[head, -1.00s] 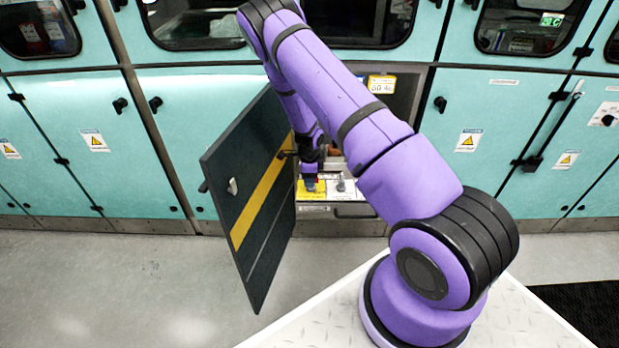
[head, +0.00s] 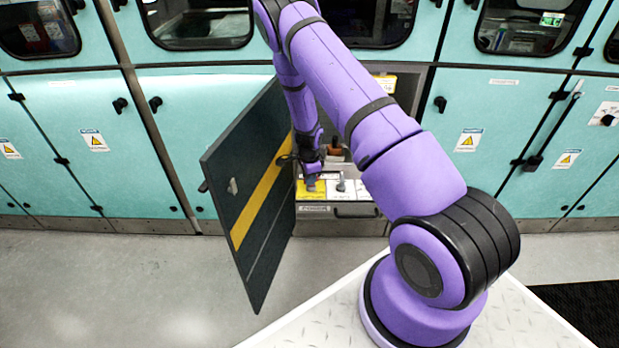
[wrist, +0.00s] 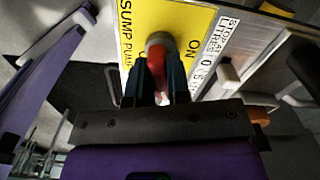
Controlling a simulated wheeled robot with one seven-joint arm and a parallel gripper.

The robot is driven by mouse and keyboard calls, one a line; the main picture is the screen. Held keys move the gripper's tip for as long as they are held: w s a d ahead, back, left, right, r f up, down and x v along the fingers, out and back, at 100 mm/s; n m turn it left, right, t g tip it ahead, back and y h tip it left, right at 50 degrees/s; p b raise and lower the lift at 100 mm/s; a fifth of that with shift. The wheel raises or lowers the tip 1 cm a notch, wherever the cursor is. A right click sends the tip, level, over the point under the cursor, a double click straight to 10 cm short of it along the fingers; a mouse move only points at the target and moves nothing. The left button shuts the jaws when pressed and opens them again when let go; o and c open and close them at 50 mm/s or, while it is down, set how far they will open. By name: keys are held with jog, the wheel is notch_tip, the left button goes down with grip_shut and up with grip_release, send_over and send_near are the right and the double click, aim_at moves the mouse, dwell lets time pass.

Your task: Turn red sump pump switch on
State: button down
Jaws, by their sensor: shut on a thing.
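The red sump pump switch (wrist: 156,58) shows in the wrist view on a yellow panel (wrist: 131,32) lettered "SUMP PUMP" and "ON". My gripper (wrist: 160,75) is shut on the switch, with one dark finger on each side of its red handle. The handle's tip is partly hidden between the fingers. In the head view my gripper (head: 311,180) reaches down into the open cabinet at the yellow panel (head: 309,195). The switch itself is mostly hidden there by my gripper.
The dark cabinet door (head: 236,214) with a yellow stripe stands open, close at the left of my arm. A grey switch (head: 341,186) sits right of the yellow panel. A drawer handle (head: 356,211) lies below. Teal cabinets line the wall.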

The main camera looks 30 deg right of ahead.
jog(key=n, duration=0.3)
jog(key=shift+n, duration=0.4)
jog(key=n, duration=0.3)
jog(key=shift+s+n, duration=0.15)
jog(key=shift+n, duration=0.15)
jog(key=n, duration=0.6)
jog(key=shift+s+d+n, duration=0.1)
jog(key=shift+n, duration=0.2)
jog(key=c, duration=1.1)
grip_release()
notch_tip(320, 180, up, 11)
jog(key=shift+f, duration=0.1)
